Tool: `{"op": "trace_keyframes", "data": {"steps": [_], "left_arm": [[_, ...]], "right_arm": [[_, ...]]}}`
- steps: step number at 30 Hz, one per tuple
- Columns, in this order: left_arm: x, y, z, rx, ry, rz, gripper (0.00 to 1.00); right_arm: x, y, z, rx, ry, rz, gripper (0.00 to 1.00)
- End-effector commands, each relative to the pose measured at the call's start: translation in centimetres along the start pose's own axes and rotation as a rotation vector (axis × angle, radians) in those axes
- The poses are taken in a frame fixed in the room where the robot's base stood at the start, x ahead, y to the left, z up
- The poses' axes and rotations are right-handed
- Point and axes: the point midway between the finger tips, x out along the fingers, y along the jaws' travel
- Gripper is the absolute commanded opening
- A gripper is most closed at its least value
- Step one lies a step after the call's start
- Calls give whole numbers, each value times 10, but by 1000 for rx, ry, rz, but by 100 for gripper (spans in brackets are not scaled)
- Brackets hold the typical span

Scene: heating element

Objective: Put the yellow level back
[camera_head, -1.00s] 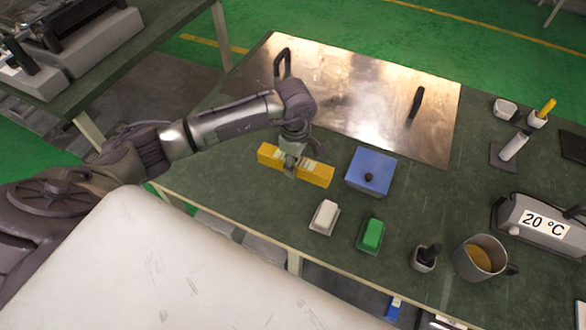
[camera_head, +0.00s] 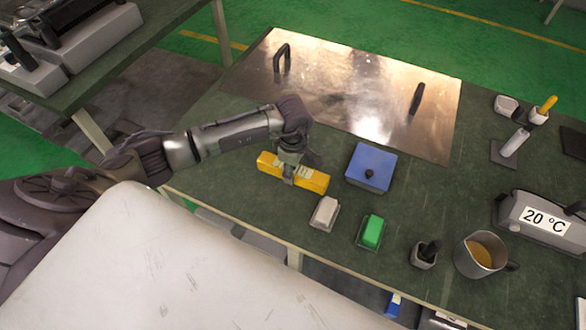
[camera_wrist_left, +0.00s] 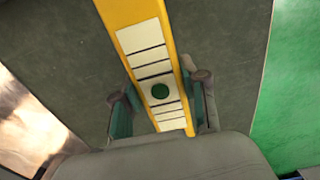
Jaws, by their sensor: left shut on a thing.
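The yellow level (camera_head: 313,181) is a long yellow bar with a pale label, left of the blue box in the head view. My left gripper (camera_head: 289,179) is shut on it near its middle, coming from above. In the left wrist view the yellow level (camera_wrist_left: 133,10) runs between the two fingers of my left gripper (camera_wrist_left: 160,100), with a green dot on its striped label. I cannot tell whether the level touches the table or is slightly above it. My right gripper is not in view.
A blue box (camera_head: 371,164) with a dark knob stands right of the level. A white block (camera_head: 325,212) and a green block (camera_head: 371,231) are in front. A metal plate (camera_head: 350,85) with two black handles lies behind. A mug (camera_head: 478,254) and a 20 °C heater (camera_head: 541,219) are at right.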

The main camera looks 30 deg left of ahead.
Motion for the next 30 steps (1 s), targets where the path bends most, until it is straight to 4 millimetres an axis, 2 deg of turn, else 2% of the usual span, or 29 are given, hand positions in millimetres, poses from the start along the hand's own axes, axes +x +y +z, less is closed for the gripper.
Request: {"op": "trace_keyframes", "data": {"steps": [5,6,10,21,25,26,30], "left_arm": [[2,0,0,0,0,1,0],[3,0,0,0,0,0,46],[2,0,0,0,0,0,68],[-2,0,0,0,-1,0,68],[-18,0,1,-1,-2,-1,68],[-19,1,0,0,-1,3,68],[-50,2,0,1,0,6,68]], "right_arm": [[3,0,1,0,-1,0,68],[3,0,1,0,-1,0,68],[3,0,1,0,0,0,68],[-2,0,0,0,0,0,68],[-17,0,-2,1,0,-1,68],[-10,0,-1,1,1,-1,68],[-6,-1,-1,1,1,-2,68]]}}
